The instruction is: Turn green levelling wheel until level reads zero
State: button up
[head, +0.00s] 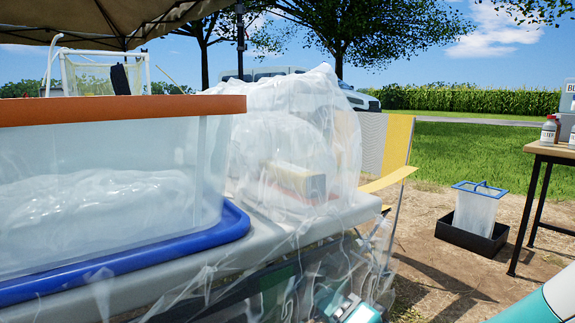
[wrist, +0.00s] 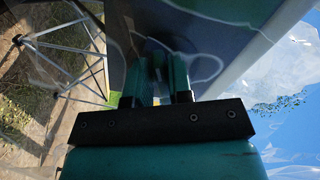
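In the wrist view my gripper (wrist: 160,72) points away from the camera. Its two teal and black fingers sit close together beyond a black bar. Whether they close on anything is unclear. A small bright green patch (wrist: 114,98) shows beside the left finger; I cannot tell whether it is the levelling wheel. Teal and white parts of my arm show at the lower right of the head view, partly behind clear plastic sheeting. No level reading and no clearly recognisable green wheel show in either view.
A clear tub with an orange-brown rim (head: 120,109) stands in a blue tray (head: 130,260) on a grey table (head: 190,267). Clear plastic sheeting (head: 300,130) covers items and hangs over the table edge. A yellow folding chair (head: 398,150) stands behind; a blue-rimmed bin (head: 476,210) stands right.

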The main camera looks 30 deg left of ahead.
grip_shut()
jog(key=shift+r+m+p, duration=0.45)
jog(key=shift+m+p, duration=0.65)
jog(key=shift+p, duration=0.1)
jog(key=shift+r+m+p, duration=0.15)
jog(key=shift+m+p, duration=0.85)
jog(key=shift+m, duration=0.8)
